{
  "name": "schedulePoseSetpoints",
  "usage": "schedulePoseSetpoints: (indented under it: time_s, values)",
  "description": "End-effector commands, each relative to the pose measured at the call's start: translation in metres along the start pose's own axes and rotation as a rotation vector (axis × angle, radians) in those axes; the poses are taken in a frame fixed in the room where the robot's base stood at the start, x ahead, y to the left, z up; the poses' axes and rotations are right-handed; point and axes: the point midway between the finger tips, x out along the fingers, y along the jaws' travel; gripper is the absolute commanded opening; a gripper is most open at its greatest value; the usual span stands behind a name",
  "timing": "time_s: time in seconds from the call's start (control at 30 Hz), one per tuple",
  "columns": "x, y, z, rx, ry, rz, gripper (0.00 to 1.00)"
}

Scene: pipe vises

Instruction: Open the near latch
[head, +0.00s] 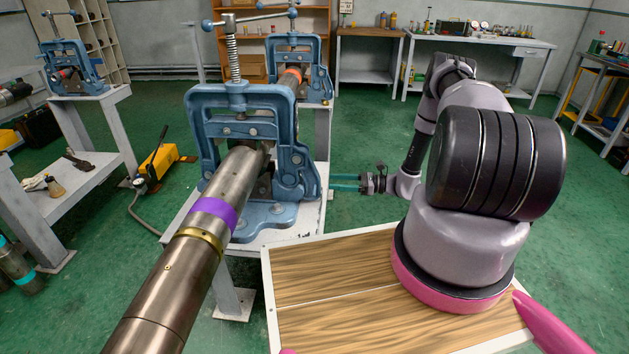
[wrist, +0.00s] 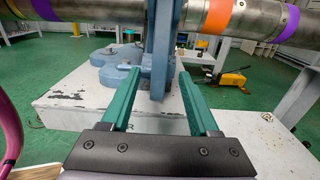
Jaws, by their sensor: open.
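The near blue pipe vise (head: 240,100) stands on a white stand, its jaw frame upright around a steel pipe (head: 160,290). Its latch (head: 292,165) appears to be the blue hinged piece on the right side of the frame; its exact state is hard to tell. My gripper (head: 345,183) is to the right of the vise, low, with its green fingers pointing at it. In the wrist view, my gripper (wrist: 160,75) is open, with a blue upright part of the vise (wrist: 159,50) between or just beyond the fingertips. I cannot tell whether they touch it.
The white stand top (wrist: 75,110) lies under the fingers. The pipe crosses the top of the wrist view. A second blue vise (head: 295,55) stands behind. A yellow pump (head: 160,160) lies on the green floor at left. A wooden-topped platform (head: 330,270) is in front.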

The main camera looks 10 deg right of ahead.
Motion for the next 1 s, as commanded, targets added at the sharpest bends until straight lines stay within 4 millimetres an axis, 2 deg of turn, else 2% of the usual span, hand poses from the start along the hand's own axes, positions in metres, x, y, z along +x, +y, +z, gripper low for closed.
schedulePoseSetpoints:
  time_s: [0.03,0.2,0.4,0.57,0.8,0.87,0.9,0.97,1.0]
  values:
    - [0.011,0.001,0.0,0.0,0.0,0.004,0.61]
    - [0.043,0.001,0.0,0.0,0.0,0.004,0.61]
    - [0.069,0.0,0.0,-0.001,0.001,0.003,0.61]
    - [0.077,0.0,0.0,-0.001,0.001,0.001,0.61]
    - [0.078,0.0,0.0,-0.001,0.001,0.001,0.61]
    - [0.078,0.0,0.001,-0.001,0.001,0.001,0.42]
    - [0.077,0.0,0.001,-0.001,0.001,0.001,0.27]
    - [0.077,0.0,0.001,-0.001,0.001,0.001,0.04]
    - [0.077,0.0,0.001,-0.001,0.001,0.001,0.0]
